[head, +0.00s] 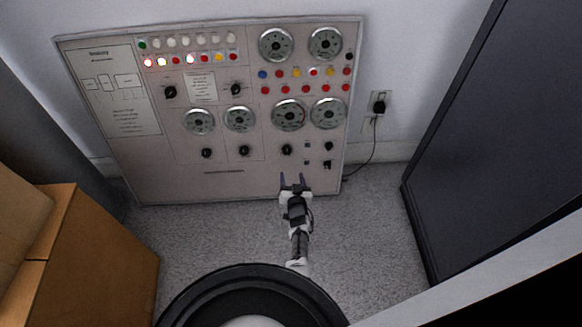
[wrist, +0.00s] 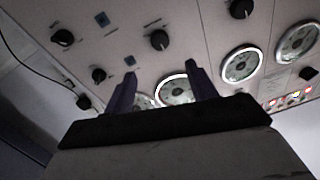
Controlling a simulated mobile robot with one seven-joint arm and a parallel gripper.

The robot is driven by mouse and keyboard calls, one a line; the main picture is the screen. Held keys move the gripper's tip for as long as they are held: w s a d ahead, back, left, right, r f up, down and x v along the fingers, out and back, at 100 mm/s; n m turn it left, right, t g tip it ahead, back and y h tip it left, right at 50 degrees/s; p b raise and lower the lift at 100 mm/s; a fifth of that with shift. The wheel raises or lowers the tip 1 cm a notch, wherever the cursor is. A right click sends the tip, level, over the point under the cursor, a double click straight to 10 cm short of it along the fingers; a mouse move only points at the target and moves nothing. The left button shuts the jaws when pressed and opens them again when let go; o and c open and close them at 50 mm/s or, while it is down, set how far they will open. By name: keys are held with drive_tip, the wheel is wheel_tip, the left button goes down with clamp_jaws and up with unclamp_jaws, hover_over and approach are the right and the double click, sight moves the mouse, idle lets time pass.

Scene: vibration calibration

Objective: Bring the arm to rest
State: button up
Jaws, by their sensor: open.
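My gripper (head: 292,180) is in front of the lower right part of a control panel (head: 226,186) in the head view. In the wrist view my gripper (wrist: 160,85) shows two dark purple fingers apart, with nothing between them but the panel behind. The panel has several round dials, black knobs and rows of coloured buttons and lamps. A black knob (head: 286,149) sits just above my fingertips in the head view. I cannot tell whether the fingers touch the panel.
A cardboard box (head: 95,260) stands at the left. A large dark cabinet or screen (head: 470,150) stands at the right. A plug (head: 379,106) with a cable is in the wall socket right of the panel. Grey carpet (head: 365,235) is clear right of my arm.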

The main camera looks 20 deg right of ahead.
drive_tip(key=shift+s+a, duration=0.1)
drive_tip(key=shift+s, duration=0.3)
